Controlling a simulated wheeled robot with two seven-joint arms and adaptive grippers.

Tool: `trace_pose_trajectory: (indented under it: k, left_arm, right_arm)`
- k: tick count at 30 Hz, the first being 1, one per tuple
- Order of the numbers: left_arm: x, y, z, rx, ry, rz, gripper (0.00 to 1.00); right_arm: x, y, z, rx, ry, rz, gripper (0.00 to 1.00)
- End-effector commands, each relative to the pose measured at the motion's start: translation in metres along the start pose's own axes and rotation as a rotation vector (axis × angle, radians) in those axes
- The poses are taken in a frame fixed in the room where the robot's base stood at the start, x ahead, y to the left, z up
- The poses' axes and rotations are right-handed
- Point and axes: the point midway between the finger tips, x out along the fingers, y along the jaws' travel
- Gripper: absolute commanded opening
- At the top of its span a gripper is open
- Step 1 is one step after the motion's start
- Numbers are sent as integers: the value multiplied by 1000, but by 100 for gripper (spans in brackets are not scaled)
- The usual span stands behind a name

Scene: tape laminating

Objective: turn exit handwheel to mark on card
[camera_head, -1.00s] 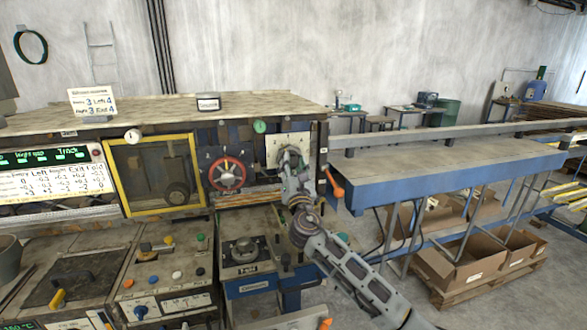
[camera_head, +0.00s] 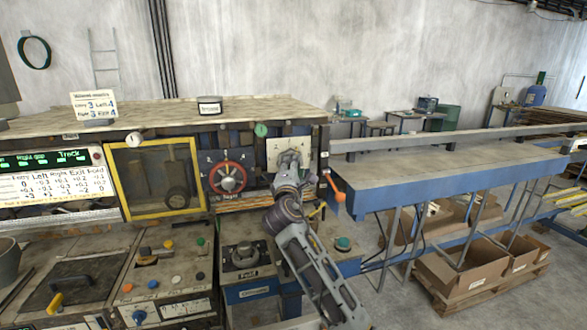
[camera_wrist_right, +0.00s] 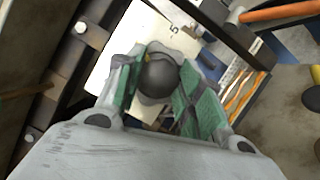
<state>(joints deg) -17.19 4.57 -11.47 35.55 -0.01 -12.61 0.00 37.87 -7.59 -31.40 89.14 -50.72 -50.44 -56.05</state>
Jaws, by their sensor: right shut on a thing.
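My right gripper (camera_head: 289,158) is at the white dial plate (camera_head: 301,147) on the right of the machine front. In the right wrist view its green-padded fingers are shut on a dark round knob (camera_wrist_right: 158,76). The white plate (camera_wrist_right: 113,68) shows behind the knob, with a "5" near its edge. The rest of the exit handwheel and any pointer are hidden by the gripper. The white card (camera_head: 94,104) on the machine top reads Entry 3, Left 4, Right 3, and what looks like Exit 4. My left gripper is out of view.
A red-rimmed handwheel (camera_head: 228,178) sits left of my gripper, beside a yellow-framed window (camera_head: 153,148). An orange handle (camera_head: 336,191) stands out close to the right. A blue-sided table (camera_head: 445,172) extends right.

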Motion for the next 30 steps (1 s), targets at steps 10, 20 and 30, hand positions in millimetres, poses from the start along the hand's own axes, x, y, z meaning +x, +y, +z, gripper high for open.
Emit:
trace_pose_trajectory:
  k: [10,20,30]
  left_arm:
    - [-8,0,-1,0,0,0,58]
    - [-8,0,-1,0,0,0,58]
    - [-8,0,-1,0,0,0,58]
  right_arm:
    - [0,0,0,167,-1,-72,13]
    - [0,-1,1,195,-2,-84,13]
    - [0,-1,0,194,-1,-83,53]
